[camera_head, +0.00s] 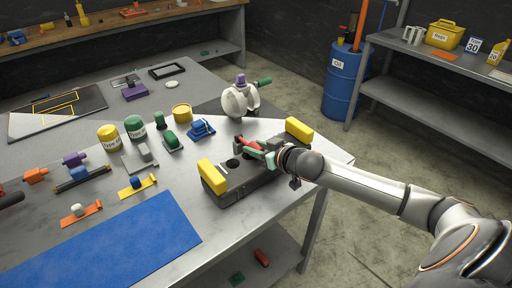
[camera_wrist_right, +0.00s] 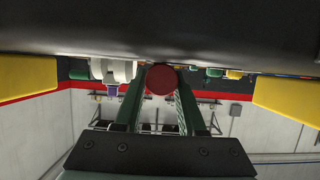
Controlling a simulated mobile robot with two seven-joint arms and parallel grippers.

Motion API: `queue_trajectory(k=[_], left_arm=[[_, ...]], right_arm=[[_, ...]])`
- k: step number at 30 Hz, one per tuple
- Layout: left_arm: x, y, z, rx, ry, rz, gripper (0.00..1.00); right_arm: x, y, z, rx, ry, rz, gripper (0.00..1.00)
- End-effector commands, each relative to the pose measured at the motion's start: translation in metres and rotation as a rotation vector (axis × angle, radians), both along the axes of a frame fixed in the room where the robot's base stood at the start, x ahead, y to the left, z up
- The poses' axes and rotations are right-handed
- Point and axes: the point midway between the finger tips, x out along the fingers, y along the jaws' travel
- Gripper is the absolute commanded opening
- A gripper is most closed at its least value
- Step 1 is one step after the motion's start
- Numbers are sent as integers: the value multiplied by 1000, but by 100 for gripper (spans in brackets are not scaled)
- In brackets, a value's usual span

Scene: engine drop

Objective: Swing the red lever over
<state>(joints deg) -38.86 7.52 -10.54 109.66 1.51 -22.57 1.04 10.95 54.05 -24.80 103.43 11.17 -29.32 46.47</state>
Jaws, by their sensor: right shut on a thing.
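The red lever (camera_head: 249,144) sits on top of a dark block (camera_head: 237,188) with yellow end pieces, at the front edge of the table. My right gripper (camera_head: 257,149) reaches in from the right over the block and is shut on the lever. In the right wrist view, the lever's round red end (camera_wrist_right: 160,79) lies between the green fingers (camera_wrist_right: 158,97). The fingers and wrist hide part of the lever and block top. My left gripper is out of view.
A white round part with a green handle (camera_head: 239,102) stands behind the block. A blue mat (camera_head: 110,250) and several small coloured parts lie to the left. A blue drum (camera_head: 343,82) and a shelf (camera_head: 437,92) stand at the back right.

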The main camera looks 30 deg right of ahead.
Motion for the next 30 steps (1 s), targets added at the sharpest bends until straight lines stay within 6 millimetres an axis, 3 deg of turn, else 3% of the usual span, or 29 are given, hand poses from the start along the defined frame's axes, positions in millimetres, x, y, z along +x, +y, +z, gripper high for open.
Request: queue_trajectory(k=[3, 30], left_arm=[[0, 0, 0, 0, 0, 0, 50], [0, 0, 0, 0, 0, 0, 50]], right_arm=[[0, 1, 0, 0, 0, 1, 0], [0, 1, 0, 1, 0, 3, 0]])
